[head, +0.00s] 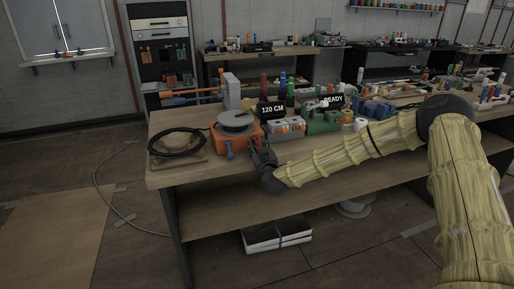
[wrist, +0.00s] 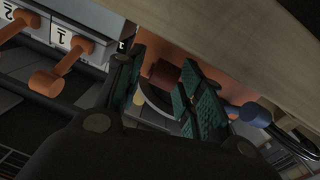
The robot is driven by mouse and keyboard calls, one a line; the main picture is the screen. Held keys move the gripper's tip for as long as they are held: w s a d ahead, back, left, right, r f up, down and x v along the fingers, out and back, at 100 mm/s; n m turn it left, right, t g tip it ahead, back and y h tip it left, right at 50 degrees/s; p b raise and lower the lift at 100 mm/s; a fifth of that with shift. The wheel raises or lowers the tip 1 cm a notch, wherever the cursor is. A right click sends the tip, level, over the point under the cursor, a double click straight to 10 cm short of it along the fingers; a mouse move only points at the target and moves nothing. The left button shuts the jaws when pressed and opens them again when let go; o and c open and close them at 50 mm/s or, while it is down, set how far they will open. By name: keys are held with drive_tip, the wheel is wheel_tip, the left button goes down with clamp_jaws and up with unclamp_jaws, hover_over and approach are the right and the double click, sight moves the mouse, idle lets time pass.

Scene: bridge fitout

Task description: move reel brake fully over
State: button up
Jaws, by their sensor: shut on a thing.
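The reel unit, an orange housing (head: 238,140) with a grey disc (head: 236,121) on top, stands near the front left edge of the bench. My gripper (head: 261,158) is at its right front side, low by the bench edge. In the wrist view my gripper (wrist: 160,88) has its teal-padded fingers around a reddish-brown knob (wrist: 163,74), which appears to be the reel brake's handle. The fingers hide most of it, so its lever and travel cannot be made out. A blue-ended lever (wrist: 254,115) lies just right of the fingers.
Orange levers (wrist: 62,72) by plates marked 1 and 2 are close on the left. A black cable coil (head: 178,143) lies left of the reel. Display signs reading 120 CM (head: 272,109) and READY (head: 333,100) stand behind. The wooden bench front (head: 195,178) is close below.

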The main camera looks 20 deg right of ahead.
drive_tip(key=shift+w+d+f+t+b, duration=0.15)
drive_tip(key=shift+d+f+t+b, duration=0.2)
drive_tip(key=shift+b, duration=0.6)
drive_tip(key=shift+r+t+b, duration=0.1)
drive_tip(key=shift+t+b, duration=0.15)
drive_tip(key=shift+b, duration=0.25)
drive_tip(key=shift+r, duration=0.15)
drive_tip(key=o, duration=0.8)
drive_tip(key=shift+d, duration=0.2)
drive_tip(key=shift+a, duration=0.3)
